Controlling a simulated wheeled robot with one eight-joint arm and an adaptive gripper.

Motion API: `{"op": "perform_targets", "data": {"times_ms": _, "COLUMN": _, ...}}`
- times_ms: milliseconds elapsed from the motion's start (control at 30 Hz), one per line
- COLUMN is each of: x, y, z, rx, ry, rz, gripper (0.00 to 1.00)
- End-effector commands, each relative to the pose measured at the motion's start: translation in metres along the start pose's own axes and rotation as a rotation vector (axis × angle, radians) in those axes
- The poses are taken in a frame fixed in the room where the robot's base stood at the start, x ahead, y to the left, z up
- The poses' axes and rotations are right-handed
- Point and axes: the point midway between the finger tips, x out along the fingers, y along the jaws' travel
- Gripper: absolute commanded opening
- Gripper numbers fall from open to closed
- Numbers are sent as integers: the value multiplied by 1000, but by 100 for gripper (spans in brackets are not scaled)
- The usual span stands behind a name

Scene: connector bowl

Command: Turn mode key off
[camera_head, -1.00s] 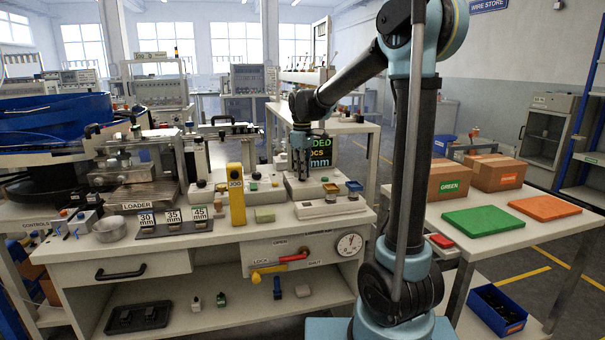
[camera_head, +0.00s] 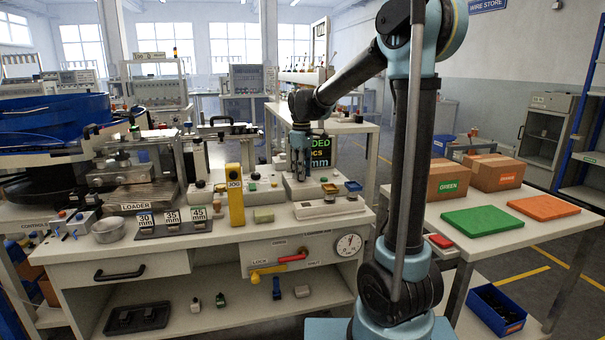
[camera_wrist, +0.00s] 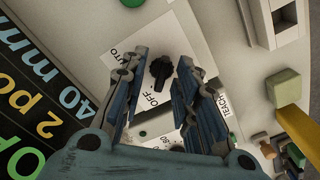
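The mode key (camera_wrist: 161,72) is a small black knob on a white plate (camera_wrist: 147,40) in the wrist view. The plate carries the labels AUTO at left, OFF below the key and TEACH at right. I cannot tell for sure which label the key points to. My gripper (camera_wrist: 159,66) is open, with one blue-grey finger on each side of the key and visible space between them and it. In the head view my gripper (camera_head: 300,162) points down over the back right of the bench, and the key is hidden there.
A dark display (camera_wrist: 40,110) with green and yellow text lies left of the gripper in the wrist view. A green block (camera_wrist: 283,83) and a yellow post (camera_wrist: 298,120) are at right. In the head view, the yellow JOG post (camera_head: 236,195) stands left of my gripper.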

Motion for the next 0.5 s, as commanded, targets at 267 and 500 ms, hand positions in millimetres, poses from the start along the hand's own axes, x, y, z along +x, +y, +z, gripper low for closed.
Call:
{"op": "perform_targets", "data": {"times_ms": 267, "x": -32, "y": 0, "z": 0, "rx": 0, "ry": 0, "rz": -1, "gripper": 28}}
{"op": "perform_targets", "data": {"times_ms": 500, "x": -76, "y": 1, "z": 0, "rx": 0, "ry": 0, "rz": 0, "gripper": 28}}
